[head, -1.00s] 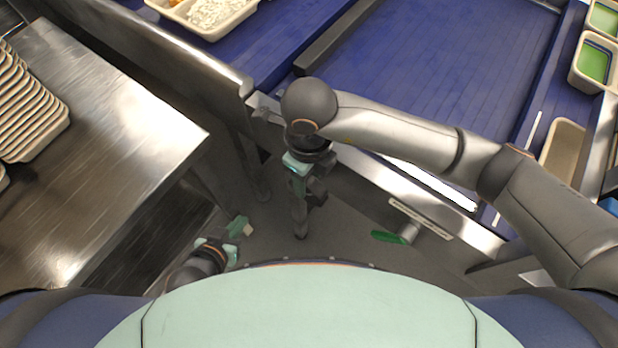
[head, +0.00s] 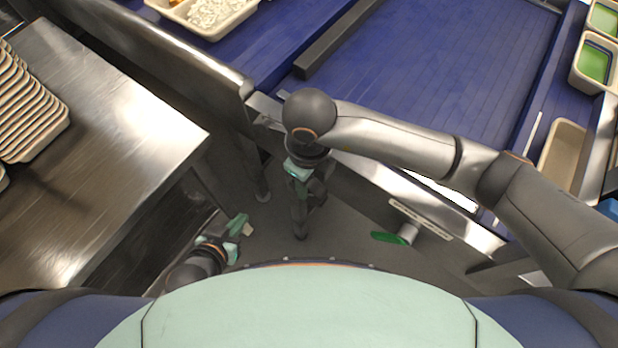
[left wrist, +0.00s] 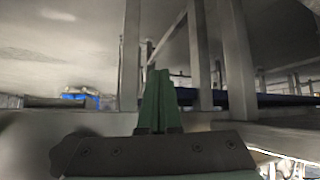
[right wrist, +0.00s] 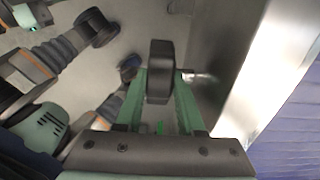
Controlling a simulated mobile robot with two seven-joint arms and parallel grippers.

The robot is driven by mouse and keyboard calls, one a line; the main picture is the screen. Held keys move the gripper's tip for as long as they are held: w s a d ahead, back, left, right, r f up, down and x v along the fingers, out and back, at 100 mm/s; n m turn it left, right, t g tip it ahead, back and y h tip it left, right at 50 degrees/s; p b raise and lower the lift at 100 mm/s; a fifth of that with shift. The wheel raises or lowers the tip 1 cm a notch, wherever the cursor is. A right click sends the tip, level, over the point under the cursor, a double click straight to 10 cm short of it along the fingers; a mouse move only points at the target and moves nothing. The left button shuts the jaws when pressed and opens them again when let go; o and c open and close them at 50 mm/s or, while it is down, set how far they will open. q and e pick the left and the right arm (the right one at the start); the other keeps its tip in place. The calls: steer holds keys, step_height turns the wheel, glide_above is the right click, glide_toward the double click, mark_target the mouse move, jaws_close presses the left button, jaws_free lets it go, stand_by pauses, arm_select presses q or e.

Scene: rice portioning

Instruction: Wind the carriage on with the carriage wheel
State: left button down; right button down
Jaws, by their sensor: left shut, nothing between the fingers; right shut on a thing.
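My right gripper (right wrist: 160,95) is shut on a dark, rounded block, seen edge-on, which looks like the grip of the carriage wheel (right wrist: 160,62). A short metal pin shows beside it, towards the steel frame. In the head view my right gripper (head: 299,172) hangs below the arm, beside the conveyor's near rail; its fingertips and most of the wheel are hard to make out there. My left gripper (head: 240,226) is low on the left, away from the wheel. Its green fingers (left wrist: 158,100) are together and empty in the left wrist view. The carriage itself cannot be picked out with certainty.
A blue conveyor (head: 440,70) with a dark crossbar (head: 335,38) lies beyond the steel rail. A green-ended fitting (head: 388,237) sticks out below the rail. A steel table (head: 110,130) with stacked trays (head: 30,105) stands left. A rice tray (head: 205,28) is at the top.

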steer(key=shift+w, duration=0.1)
steer(key=shift+w+a+g+h, duration=0.1)
steer(key=shift+a+g+h, duration=0.1)
steer(key=shift+g+h, duration=0.3)
steer(key=shift+w+a+f+g+h+b, duration=0.15)
steer(key=shift+g+h+b, duration=0.3)
steer(key=shift+h, duration=0.25)
steer(key=shift+a+g+h+b, duration=0.15)
steer(key=shift+g+h+b, duration=0.1)
steer(key=shift+h+b, duration=0.3)
steer(key=shift+h, duration=0.25)
steer(key=shift+w+a+g+h, duration=0.1)
steer(key=shift+g+h, duration=0.2)
steer(key=shift+g, duration=0.1)
arm_select(q)
steer(key=shift+w+d+f+h, duration=0.3)
steer(key=shift+w+d+f, duration=0.15)
steer(key=shift+d, duration=0.25)
steer(key=shift+f, duration=0.1)
